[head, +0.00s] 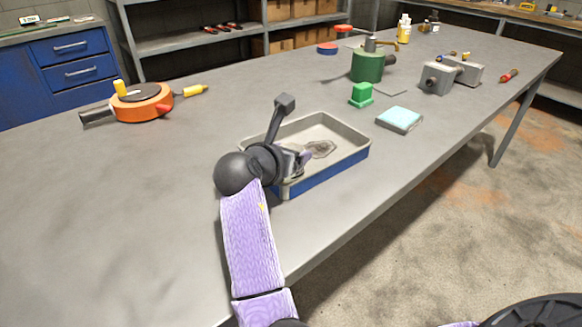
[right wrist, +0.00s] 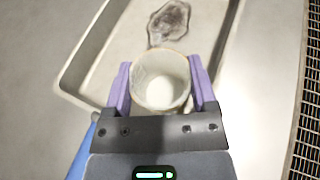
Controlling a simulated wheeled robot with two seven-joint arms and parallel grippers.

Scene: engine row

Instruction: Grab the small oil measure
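The small oil measure is a pale, round, open-topped cup (right wrist: 161,86) in the right wrist view, its mouth facing the camera. My right gripper (right wrist: 161,78) has its purple fingers on both sides of the cup, with no clear gap at either side. In the head view the right gripper (head: 300,160) is over the left part of a shallow tray (head: 345,168), and the measure there is mostly hidden by the gripper. Whether the cup touches the tray floor is unclear. My left gripper is not in view.
A dark oily puddle (head: 319,149) lies in the tray. An orange round tool (head: 142,103) is at left. The table's front left is clear.

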